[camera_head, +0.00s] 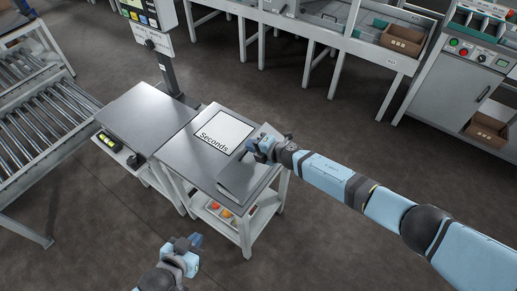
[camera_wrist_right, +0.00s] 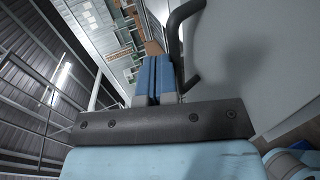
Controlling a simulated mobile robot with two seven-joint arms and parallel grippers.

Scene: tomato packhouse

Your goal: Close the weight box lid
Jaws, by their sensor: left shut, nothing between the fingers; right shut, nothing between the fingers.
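A dark grey flat-sided thing, which looks like the weight box or its lid (camera_head: 241,177), is at the right front corner of the small metal table. My right gripper (camera_head: 257,146) is at its upper edge and partly hides it; whether the lid is open or closed is unclear. In the right wrist view, my right gripper's blue fingers (camera_wrist_right: 155,76) are together and empty, beside a dark bar handle (camera_wrist_right: 183,22) on a pale grey surface (camera_wrist_right: 230,65). I cannot tell whether they touch. My left gripper (camera_head: 190,242) is shut and empty, in front of the table.
A white "Seconds" sheet (camera_head: 223,131) lies on the small table (camera_head: 178,158). A scale platform (camera_head: 145,117) with a display post (camera_head: 166,70) stands to its left, a roller conveyor (camera_head: 45,120) farther left. Colored items (camera_head: 220,210) sit on the lower shelf.

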